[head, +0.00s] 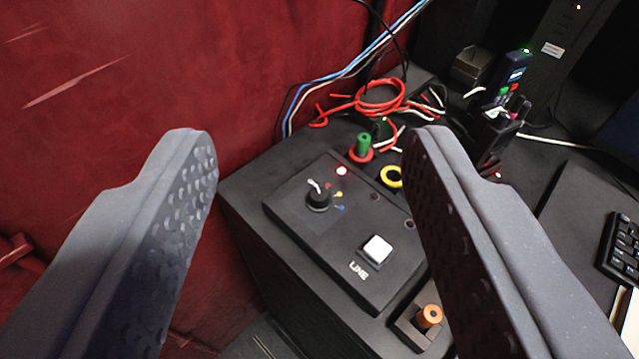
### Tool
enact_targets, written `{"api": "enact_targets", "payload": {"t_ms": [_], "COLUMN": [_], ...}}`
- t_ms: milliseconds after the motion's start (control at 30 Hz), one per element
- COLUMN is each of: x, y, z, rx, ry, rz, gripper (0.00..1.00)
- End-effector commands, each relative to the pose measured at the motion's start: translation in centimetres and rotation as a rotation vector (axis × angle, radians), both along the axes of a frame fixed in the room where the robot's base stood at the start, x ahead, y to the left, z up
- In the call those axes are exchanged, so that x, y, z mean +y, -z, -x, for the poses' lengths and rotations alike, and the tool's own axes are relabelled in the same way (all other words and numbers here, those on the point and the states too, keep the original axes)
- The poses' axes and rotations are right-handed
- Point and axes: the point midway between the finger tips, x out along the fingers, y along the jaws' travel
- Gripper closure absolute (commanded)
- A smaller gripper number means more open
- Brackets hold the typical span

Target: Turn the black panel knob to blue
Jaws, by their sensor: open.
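The black knob (319,196) stands on a dark panel (345,265) on top of a dark desk. Coloured marks surround it: white at its upper left, red and yellow at its upper and right side, and a blue mark (340,208) at its lower right. Which mark the knob points at is hard to tell, though a white line shows near the white mark. My gripper (308,140) is open and empty. Its two grey fingers frame the panel on the left and right, and the knob lies beyond them, in the gap between them, apart from both.
A lit red lamp (341,170) and a white square button (377,249) are on the panel. A green knob (363,144), yellow ring (392,177) and orange knob (429,316) stand nearby. Red cables (380,97) lie behind. A red wall (120,80) is at left, a keyboard (625,245) at right.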

Motion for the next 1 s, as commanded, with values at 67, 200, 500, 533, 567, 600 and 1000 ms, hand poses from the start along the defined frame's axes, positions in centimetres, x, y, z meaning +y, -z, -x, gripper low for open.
{"api": "enact_targets", "payload": {"t_ms": [67,200,500,533,567,600,1000], "x": [-0.5,-0.4,0.0,0.0,0.0,0.1,-0.3], "y": [-0.4,-0.4,1.7,2.0,2.4,2.9,8.0], "z": [-1.7,-5.3,-12.5,-13.1,-13.6,-14.4,-19.5], "rx": [0.048,0.165,0.433,0.459,0.486,0.520,0.839], "ry": [-0.024,-0.087,-0.284,-0.306,-0.330,-0.361,-0.725], "rz": [0.039,0.150,0.405,0.429,0.453,0.484,0.740], "gripper": [0.52,0.52,0.52,0.52,0.52,0.52,0.52]}}
